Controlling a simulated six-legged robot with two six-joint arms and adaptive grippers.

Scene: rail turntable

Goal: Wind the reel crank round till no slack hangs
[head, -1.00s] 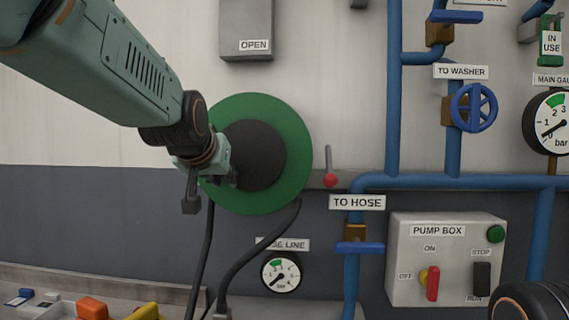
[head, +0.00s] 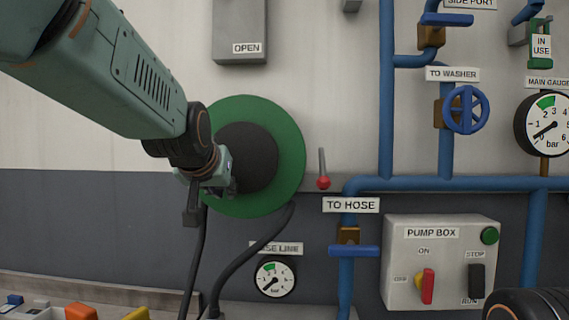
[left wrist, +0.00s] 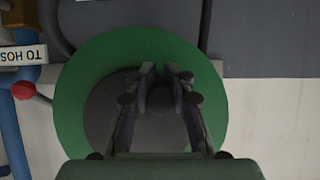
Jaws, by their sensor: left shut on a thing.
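The hose reel (head: 288,150) is a green disc with a dark hub (head: 262,158) on the wall, and it also shows in the left wrist view (left wrist: 78,80). My left gripper (head: 226,186) is at the lower left of the hub. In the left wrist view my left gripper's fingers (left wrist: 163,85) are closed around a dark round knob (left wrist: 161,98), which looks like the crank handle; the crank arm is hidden. Black hose (head: 245,262) hangs in a curve from the reel's lower right, and another dark strand (head: 197,255) hangs at its lower left. My right gripper is out of view.
A red-knobbed lever (head: 323,182) stands just right of the reel. Blue pipes (head: 386,100), a pump box (head: 440,245) and a hose gauge (head: 275,278) are nearby. A tray of coloured parts (head: 60,312) lies at lower left.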

